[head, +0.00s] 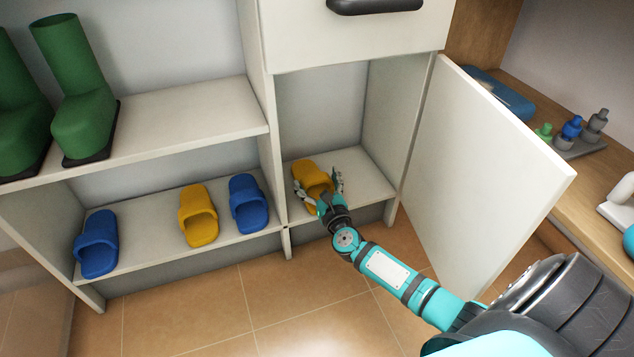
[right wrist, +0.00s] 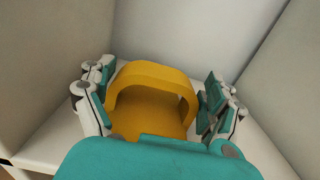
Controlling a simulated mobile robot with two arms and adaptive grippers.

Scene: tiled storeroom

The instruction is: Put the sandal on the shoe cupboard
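A yellow sandal (head: 311,176) sits on the floor of the small compartment behind the open door of the white shoe cupboard (head: 352,42). My right gripper (head: 318,186) reaches into this compartment with one finger on each side of the sandal. In the right wrist view, the sandal (right wrist: 152,98) lies between the spread fingers of the right gripper (right wrist: 156,100), with small gaps visible beside it. The gripper is open. Another yellow sandal (head: 198,215) stands on the lower left shelf between two blue sandals (head: 97,243) (head: 248,204). My left gripper is out of view.
The open cupboard door (head: 490,165) stands to the right of my right arm. Green boots (head: 80,90) stand on the upper left shelf. A wooden counter (head: 560,150) with small bottles (head: 571,128) is at the right. The tiled floor in front is clear.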

